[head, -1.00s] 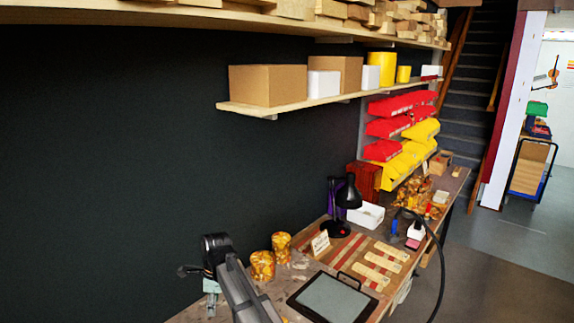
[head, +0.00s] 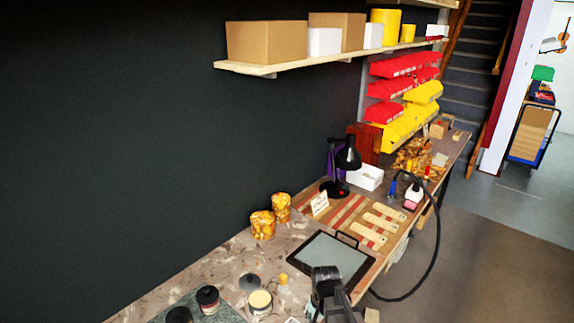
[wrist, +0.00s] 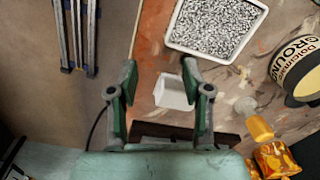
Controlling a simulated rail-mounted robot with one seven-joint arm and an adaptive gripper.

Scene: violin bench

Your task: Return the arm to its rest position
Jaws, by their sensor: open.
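My gripper (wrist: 157,75) shows in the wrist view with its two fingers apart and nothing held between them. A small white block (wrist: 172,92) lies below, seen between the fingers; the gap in height cannot be told. In the head view, a dark part of my arm (head: 325,284) shows at the bottom edge, in front of the black-framed tablet-like panel (head: 331,257). The gripper itself cannot be made out there.
Floor lies right of the bench.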

